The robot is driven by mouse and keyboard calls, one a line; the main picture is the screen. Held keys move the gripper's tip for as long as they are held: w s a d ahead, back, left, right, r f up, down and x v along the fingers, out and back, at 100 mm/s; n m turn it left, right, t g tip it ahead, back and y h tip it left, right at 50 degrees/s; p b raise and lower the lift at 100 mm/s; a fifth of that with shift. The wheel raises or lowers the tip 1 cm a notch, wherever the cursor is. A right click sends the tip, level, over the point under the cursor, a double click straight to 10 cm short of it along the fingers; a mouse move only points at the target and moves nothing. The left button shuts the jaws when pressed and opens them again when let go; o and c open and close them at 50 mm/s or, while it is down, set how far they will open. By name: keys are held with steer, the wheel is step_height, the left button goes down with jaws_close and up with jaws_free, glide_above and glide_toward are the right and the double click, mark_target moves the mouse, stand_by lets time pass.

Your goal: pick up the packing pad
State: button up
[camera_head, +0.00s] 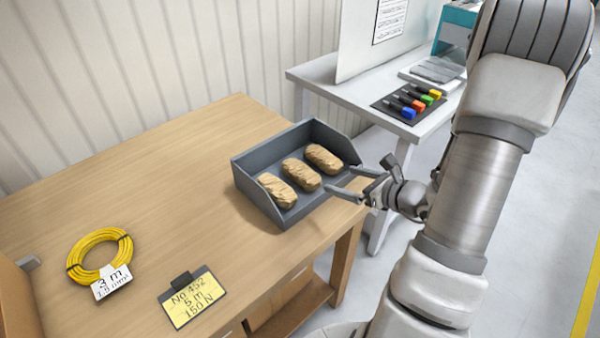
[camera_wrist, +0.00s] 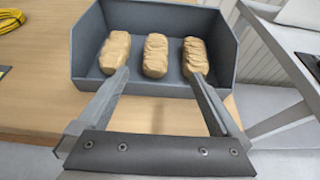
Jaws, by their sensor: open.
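Three tan, crumpled packing pads lie side by side in a grey open-front bin on the wooden table. In the head view they are the left pad (camera_head: 277,190), the middle pad (camera_head: 301,174) and the right pad (camera_head: 324,159). The wrist view shows the same row as a left pad (camera_wrist: 115,52), a middle pad (camera_wrist: 155,56) and a right pad (camera_wrist: 195,58). The bin (camera_head: 258,158) also shows in the wrist view (camera_wrist: 150,88). My gripper (camera_head: 343,181) is open and empty at the bin's front right. Its fingers (camera_wrist: 160,80) point toward the pads, apart from them.
A yellow cable coil (camera_head: 126,247) with a white tag and a yellow card (camera_head: 193,298) lie on the wooden table (camera_head: 150,160). A white side table (camera_head: 318,76) behind holds a black mat with coloured items (camera_head: 409,111). The table between coil and bin is clear.

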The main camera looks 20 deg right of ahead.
glide_toward(301, 168)
steer(key=x, duration=0.4)
steer(key=shift+w+d+f, duration=0.25)
steer(key=shift+w+f, duration=0.1)
steer(key=shift+w, duration=0.1)
steer(key=shift+a+x, duration=0.2)
steer(key=shift+x, duration=1.15)
steer(key=shift+a+x, duration=0.15)
steer(key=shift+x, duration=1.15)
steer(key=shift+s, duration=0.1)
steer(key=shift+c, duration=0.2)
steer(key=shift+r, duration=0.1)
steer(key=c, duration=1.3)
steer(key=shift+o, duration=0.2)
steer(key=shift+r, duration=0.1)
